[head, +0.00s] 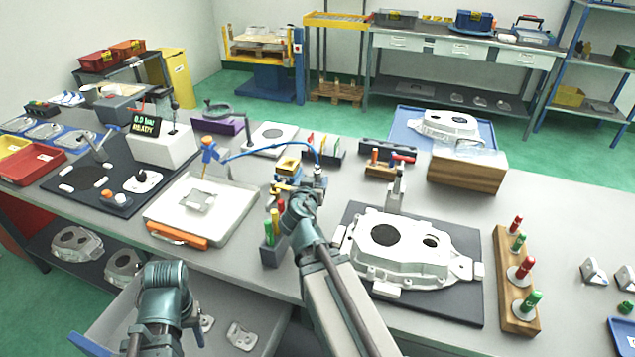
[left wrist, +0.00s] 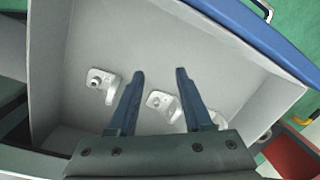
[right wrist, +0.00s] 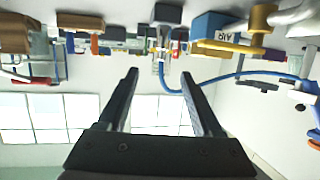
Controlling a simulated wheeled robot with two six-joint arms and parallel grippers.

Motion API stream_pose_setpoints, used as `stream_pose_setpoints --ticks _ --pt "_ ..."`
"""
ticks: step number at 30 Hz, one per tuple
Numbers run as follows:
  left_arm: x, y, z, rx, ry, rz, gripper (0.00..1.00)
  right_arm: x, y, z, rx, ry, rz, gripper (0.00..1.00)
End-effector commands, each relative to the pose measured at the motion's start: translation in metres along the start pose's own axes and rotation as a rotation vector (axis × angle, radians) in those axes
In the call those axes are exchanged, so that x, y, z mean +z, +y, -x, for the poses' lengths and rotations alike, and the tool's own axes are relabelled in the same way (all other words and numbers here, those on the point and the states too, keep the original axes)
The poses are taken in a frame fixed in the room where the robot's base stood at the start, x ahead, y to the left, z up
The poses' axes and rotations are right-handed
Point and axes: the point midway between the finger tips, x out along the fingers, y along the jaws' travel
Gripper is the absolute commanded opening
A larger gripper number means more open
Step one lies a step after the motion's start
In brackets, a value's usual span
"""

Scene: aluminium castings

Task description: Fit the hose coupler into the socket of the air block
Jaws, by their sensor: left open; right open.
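The blue hose (head: 272,147) arcs over the bench from a blue fitting at the left to beside my right gripper (head: 318,173). In the right wrist view the hose (right wrist: 163,72) runs up to a small coupler (right wrist: 160,46), which is just past and between the fingertips (right wrist: 159,74). My right gripper is open, with nothing clearly held. The air block (right wrist: 212,26), blue with an "AIR" label, is right of the coupler, apart from it; its socket cannot be made out. My left gripper (left wrist: 159,73) is open and empty above the drawer.
The open drawer (left wrist: 70,60) holds several small pale castings (left wrist: 163,104). On the bench, a large casting (head: 408,250) lies on a dark mat to the right. A white tray (head: 232,213) and a bin of coloured handles (head: 272,250) stand left of my right arm.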

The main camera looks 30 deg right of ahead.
Motion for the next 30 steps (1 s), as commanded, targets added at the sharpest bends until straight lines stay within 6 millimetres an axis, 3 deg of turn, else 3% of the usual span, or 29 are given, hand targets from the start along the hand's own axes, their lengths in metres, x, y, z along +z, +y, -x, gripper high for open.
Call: stream_pose_setpoints --ticks 3,14,27,30 --pt "-0.001 0.001 -0.014 0.000 0.000 0.000 0.50 0.013 0.000 -0.004 0.000 0.000 0.000 0.67" --pt "-0.001 0.002 -0.017 0.000 0.000 0.000 0.50 0.014 0.000 -0.011 0.000 0.000 -0.001 0.67" --pt "-0.002 0.004 -0.039 0.000 0.000 0.000 0.50 0.015 -0.001 -0.084 -0.001 0.001 -0.001 0.67" --pt "-0.002 0.004 -0.040 0.000 0.000 0.000 0.50 0.014 0.000 -0.090 -0.001 0.001 0.000 0.67"
